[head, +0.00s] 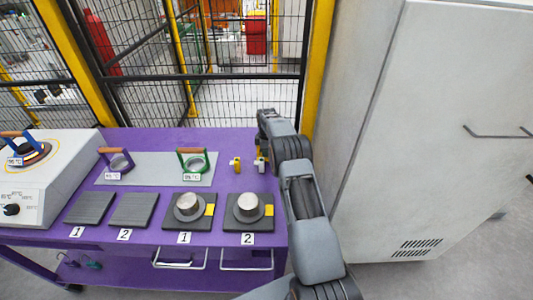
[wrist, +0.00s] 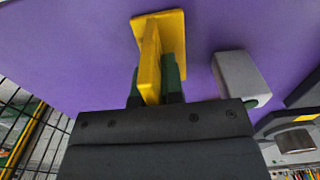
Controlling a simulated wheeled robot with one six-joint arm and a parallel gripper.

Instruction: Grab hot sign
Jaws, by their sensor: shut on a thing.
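The hot sign appears to be the yellow upright piece with a flat yellow foot (wrist: 158,55) in the wrist view. My gripper (wrist: 155,85) is shut on it, with a dark green fingertip on each side. Its foot is close to the purple table top; I cannot tell if it touches. A grey block (wrist: 240,78) stands just beside the held sign.
Two dark plates with metal weights and yellow tags (head: 247,204) sit at the table's front. Two empty dark pads (head: 133,209), a grey mat (head: 140,178) with handled rings and a white heater box (head: 50,175) lie left. Fence behind, tall cabinet (head: 410,130) right.

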